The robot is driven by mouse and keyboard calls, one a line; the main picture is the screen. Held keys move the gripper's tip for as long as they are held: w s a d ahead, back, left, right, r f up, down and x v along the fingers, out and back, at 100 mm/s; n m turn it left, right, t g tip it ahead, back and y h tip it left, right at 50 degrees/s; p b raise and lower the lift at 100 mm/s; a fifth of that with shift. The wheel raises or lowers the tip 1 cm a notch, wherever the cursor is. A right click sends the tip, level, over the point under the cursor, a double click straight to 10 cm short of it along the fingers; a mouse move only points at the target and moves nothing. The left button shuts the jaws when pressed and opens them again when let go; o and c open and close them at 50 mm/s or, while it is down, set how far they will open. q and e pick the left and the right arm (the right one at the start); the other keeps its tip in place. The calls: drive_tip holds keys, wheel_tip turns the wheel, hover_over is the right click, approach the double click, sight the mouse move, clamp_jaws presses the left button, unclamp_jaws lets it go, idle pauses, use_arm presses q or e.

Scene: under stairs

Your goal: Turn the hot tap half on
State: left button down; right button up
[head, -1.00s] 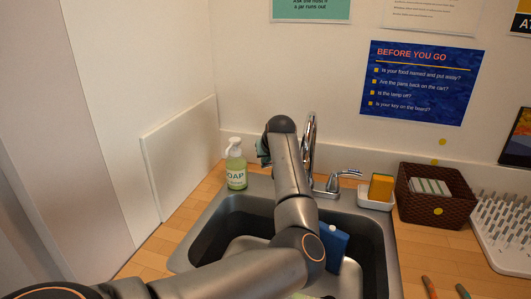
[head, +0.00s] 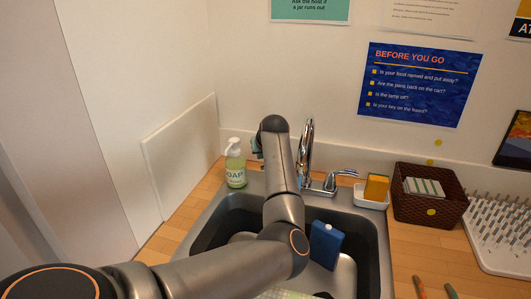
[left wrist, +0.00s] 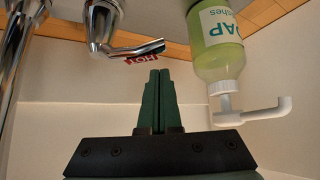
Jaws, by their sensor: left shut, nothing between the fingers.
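The hot tap's lever (left wrist: 143,50) is chrome with a red HOT label and shows in the left wrist view, sticking out from its base. In the head view my arm hides it. The chrome spout (head: 306,150) and the other lever tap (head: 338,178) show to the right of my arm. My left gripper (left wrist: 159,73) is shut and empty. Its dark green fingertips are close to the lever's free end, just below it in the wrist picture; I cannot tell whether they touch. In the head view the gripper is mostly hidden behind my forearm. My right gripper is not in view.
A soap bottle (head: 235,165) with a white pump (left wrist: 252,110) stands close beside my left gripper. The steel sink (head: 215,207) holds a blue object (head: 326,244). A sponge (head: 376,187) in a dish, a brown basket (head: 430,207) and a drying rack (head: 502,230) stand to the right.

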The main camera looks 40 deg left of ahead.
use_arm(q)
drive_tip(key=w+v, duration=0.1)
drive_tip(key=v, duration=0.8)
drive_tip(key=shift+r+b, duration=0.4)
drive_tip(key=shift+b, duration=0.05)
drive_tip(key=shift+w+d, duration=0.1)
